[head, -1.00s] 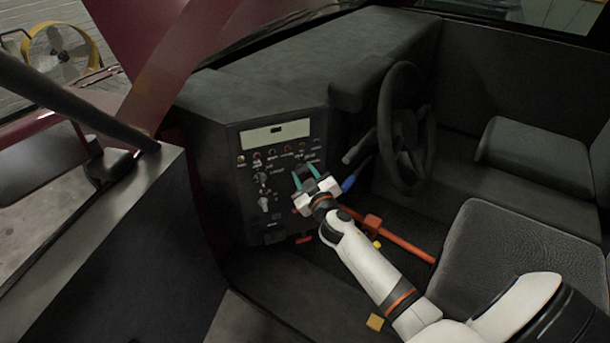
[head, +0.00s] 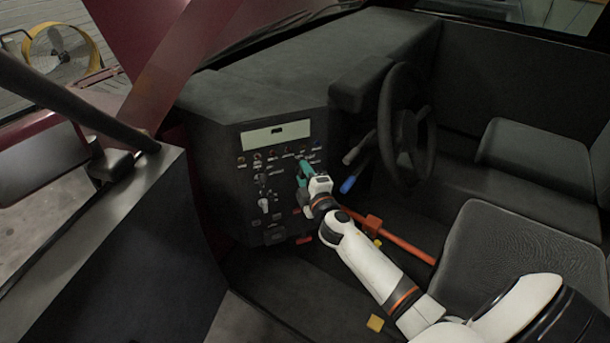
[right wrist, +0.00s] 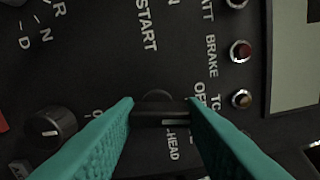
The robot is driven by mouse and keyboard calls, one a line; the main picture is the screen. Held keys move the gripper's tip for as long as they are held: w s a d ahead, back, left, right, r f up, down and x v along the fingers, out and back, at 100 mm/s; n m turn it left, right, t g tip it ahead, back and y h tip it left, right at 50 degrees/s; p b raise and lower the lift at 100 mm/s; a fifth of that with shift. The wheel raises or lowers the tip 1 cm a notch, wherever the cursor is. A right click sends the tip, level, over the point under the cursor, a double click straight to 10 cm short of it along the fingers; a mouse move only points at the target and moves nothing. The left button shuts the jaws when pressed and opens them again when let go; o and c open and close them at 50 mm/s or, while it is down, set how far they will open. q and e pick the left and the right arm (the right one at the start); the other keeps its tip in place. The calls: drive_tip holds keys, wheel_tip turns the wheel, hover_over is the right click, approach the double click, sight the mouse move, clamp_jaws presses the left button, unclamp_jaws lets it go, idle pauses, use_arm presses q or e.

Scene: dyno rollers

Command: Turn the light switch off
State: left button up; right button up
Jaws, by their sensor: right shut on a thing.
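The light switch is a dark rotary knob (right wrist: 160,115) on the black dashboard panel, with a label reading "HEAD" beside it in the right wrist view. My right gripper (right wrist: 161,108) has its two teal fingertips closed on opposite sides of this knob. In the head view my right gripper (head: 304,170) is at the right part of the panel, below the row of small buttons, and it hides the knob. The fingers cover part of the lettering around the knob, so its exact setting cannot be read. My left gripper is not in view.
Another black knob (right wrist: 50,128) sits near the left finger. The steering wheel (head: 387,120), a blue-ended lever (head: 348,184) and an orange bar (head: 405,246) are right of my gripper.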

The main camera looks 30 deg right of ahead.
drive_tip(key=shift+n, duration=1)
drive_tip(key=o, duration=1)
drive_tip(key=b+v, duration=0.1)
drive_tip(key=v, duration=1.1)
drive_tip(key=shift+a, duration=0.1)
